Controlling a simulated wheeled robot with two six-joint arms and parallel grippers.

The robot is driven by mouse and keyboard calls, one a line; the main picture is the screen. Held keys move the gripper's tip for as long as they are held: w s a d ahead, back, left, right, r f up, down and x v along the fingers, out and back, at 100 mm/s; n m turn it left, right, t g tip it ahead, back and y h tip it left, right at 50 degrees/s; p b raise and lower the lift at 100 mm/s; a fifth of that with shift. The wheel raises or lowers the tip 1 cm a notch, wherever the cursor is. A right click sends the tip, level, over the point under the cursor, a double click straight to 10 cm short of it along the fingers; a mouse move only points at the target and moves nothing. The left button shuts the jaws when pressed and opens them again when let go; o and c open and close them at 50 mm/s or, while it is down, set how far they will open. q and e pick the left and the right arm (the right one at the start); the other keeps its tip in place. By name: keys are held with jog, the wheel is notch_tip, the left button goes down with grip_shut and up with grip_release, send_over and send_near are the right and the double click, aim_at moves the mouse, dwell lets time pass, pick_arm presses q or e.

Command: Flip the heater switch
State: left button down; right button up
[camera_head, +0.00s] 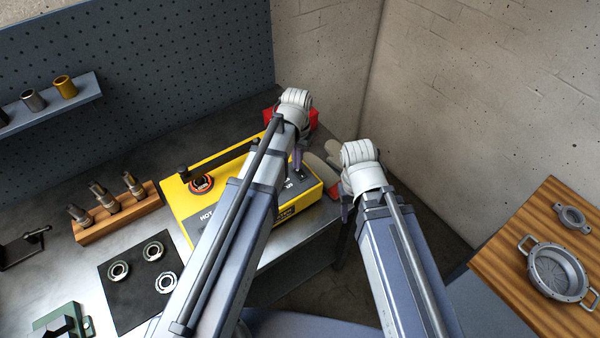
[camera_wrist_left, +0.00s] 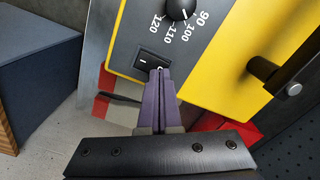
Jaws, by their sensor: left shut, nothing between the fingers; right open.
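The heater is a yellow box (camera_head: 179,199) with a grey control panel on the metal bench; my left arm crosses in front of it. In the left wrist view, the black rocker switch (camera_wrist_left: 147,61) sits on the grey panel beside a round black dial (camera_wrist_left: 181,8). A white line mark shows on one half; the other half, with a round mark, is partly behind my fingertips. My left gripper (camera_wrist_left: 161,72) is shut and empty, its tips at that half; contact cannot be told. It also shows in the head view (camera_head: 298,162). My right gripper (camera_head: 345,208) is open, off the bench's right end.
A red object (camera_head: 312,118) stands behind the heater. A wooden block (camera_head: 115,217) with metal cylinders and a black mat (camera_head: 136,299) with several rings lie left. A wooden table (camera_head: 522,254) with a metal basket stands right. A wall shelf (camera_head: 47,104) is at left.

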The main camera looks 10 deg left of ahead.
pick_arm(q)
jog(key=shift+f+b, duration=0.7)
jog(key=shift+f, duration=0.1)
jog(key=shift+r, duration=0.2)
notch_tip(320, 180, up, 7)
jog(key=p, duration=0.7)
jog(key=shift+f, duration=0.1)
jog(key=shift+f, duration=0.1)
jog(key=s+d+f+b, duration=0.2)
jog(key=s+f+b, duration=0.1)
jog(key=s, duration=0.4)
jog(key=s+d+f+y+b, duration=0.1)
jog(key=s+d+f+b, duration=0.2)
jog(key=s, duration=0.4)
jog(key=shift+s+d+f+m+b, duration=0.35)
jog(key=shift+s+f+m+b, duration=0.1)
jog(key=shift+b, duration=0.1)
